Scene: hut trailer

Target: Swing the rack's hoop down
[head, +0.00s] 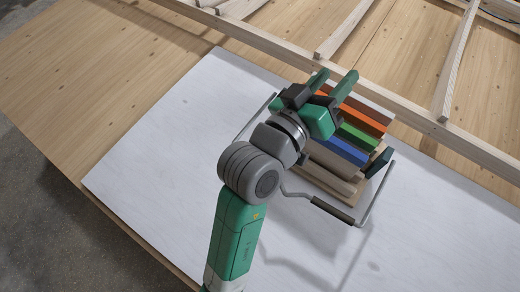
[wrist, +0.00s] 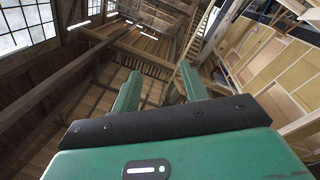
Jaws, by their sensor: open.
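The rack (head: 347,192) stands on a white board and holds several coloured slabs or books: orange, green, blue and grey-brown. Its hoop (head: 366,212) is a bent grey metal rod with a dark grip sleeve (head: 332,209) on the front bar. The rod shows on both sides of the rack, and my arm hides part of it. A dark teal piece (head: 378,162) sits at the rack's right side. My gripper (head: 336,80) is over the rack's far end, away from the grip sleeve. In the wrist view its two green fingers (wrist: 159,85) are apart with nothing between them.
The white board (head: 150,165) lies on a wooden deck (head: 85,60), with free room left and front right. Timber beams (head: 300,62) run behind the rack. The wrist view shows roof timbers (wrist: 130,40), windows (wrist: 25,20) and panelled walls (wrist: 270,60).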

